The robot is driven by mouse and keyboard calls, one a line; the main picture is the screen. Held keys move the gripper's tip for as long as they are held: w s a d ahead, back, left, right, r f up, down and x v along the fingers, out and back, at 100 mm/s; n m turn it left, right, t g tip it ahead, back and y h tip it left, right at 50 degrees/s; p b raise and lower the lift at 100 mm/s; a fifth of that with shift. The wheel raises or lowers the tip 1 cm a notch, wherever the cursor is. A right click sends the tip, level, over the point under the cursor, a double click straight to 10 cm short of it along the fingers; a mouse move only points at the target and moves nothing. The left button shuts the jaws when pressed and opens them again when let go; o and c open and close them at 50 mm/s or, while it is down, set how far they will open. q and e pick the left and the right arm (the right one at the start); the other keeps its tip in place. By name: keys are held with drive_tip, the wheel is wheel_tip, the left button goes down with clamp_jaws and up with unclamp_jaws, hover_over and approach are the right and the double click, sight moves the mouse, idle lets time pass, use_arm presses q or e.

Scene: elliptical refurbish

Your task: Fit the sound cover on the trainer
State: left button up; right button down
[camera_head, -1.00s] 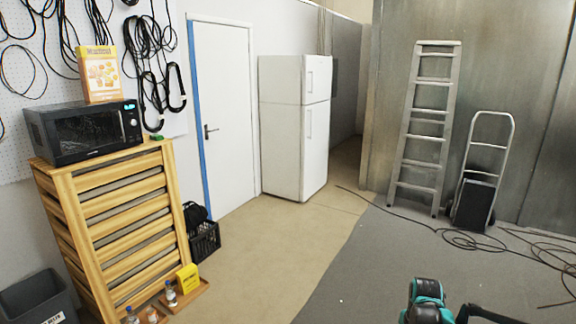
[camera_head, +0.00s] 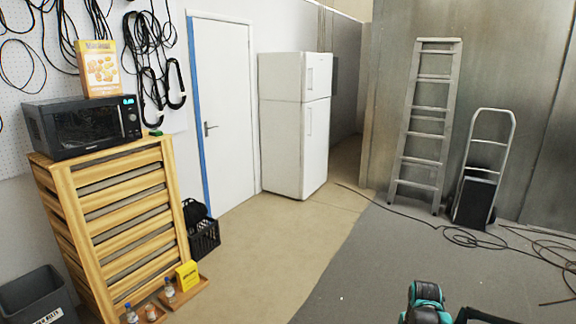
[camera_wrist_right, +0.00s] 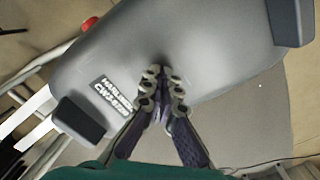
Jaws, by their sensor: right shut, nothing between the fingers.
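In the right wrist view a large smooth grey housing (camera_wrist_right: 220,45) fills the upper middle. It carries a dark label (camera_wrist_right: 113,92) with white lettering and a black pad at each of two corners. I cannot tell whether it is the sound cover or part of the trainer. My right gripper (camera_wrist_right: 163,72) is shut and empty, its fingertips in front of the grey surface. Whether they touch it is unclear. In the head view a teal and black part of my arm (camera_head: 427,300) shows at the bottom edge. My left gripper is out of view.
In the head view a slatted wooden cabinet (camera_head: 112,222) with a microwave (camera_head: 85,125) stands at left. A white fridge (camera_head: 296,125), a ladder (camera_head: 424,125) and a hand truck (camera_head: 483,175) stand behind. Cables lie on the grey mat (camera_head: 385,250). Open floor lies mid-view.

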idle(0.6)
drive_tip(key=shift+r+p, duration=2.5)
drive_tip(key=shift+r, duration=0.95)
drive_tip(key=s+a+r+n+t, duration=0.3)
drive_tip(key=s+a+r+n, duration=0.45)
drive_tip(key=a+r, duration=0.2)
drive_tip(key=s+a+r+n+t, duration=0.1)
drive_tip(key=s+a+n+t, duration=0.1)
drive_tip(key=s+a+n, duration=0.1)
drive_tip(key=s+a+r+n+t, duration=0.1)
drive_tip(key=s+a+n+t, duration=0.1)
drive_tip(key=s+n, duration=0.3)
drive_tip(key=s+a, duration=0.1)
drive_tip(key=s, duration=0.2)
drive_tip(key=shift+s+r, duration=0.15)
drive_tip(key=shift+s, duration=0.1)
